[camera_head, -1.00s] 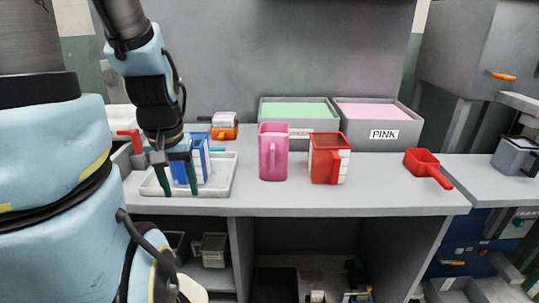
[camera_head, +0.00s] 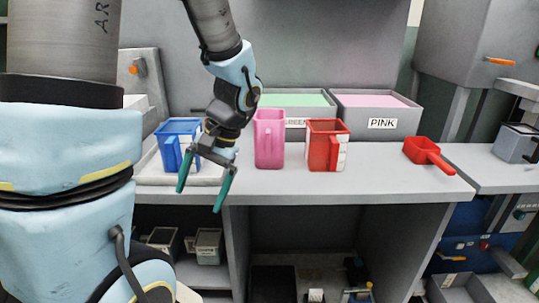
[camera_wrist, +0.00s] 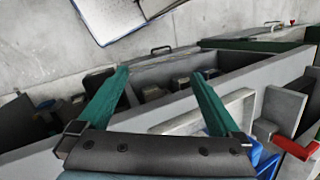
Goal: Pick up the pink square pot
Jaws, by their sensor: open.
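Nothing is between the fingers. In the wrist view my open gripper (camera_wrist: 157,101) looks toward the floor and bench front; the pink pot is not seen there.
A blue pot (camera_head: 176,143) sits in a white tray (camera_head: 150,172) at left, partly behind my gripper. A red pot (camera_head: 327,146) stands close to the pink pot's right. A red scoop (camera_head: 428,156) lies further right. Bins labelled GREEN (camera_head: 297,124) and PINK (camera_head: 382,123) stand behind.

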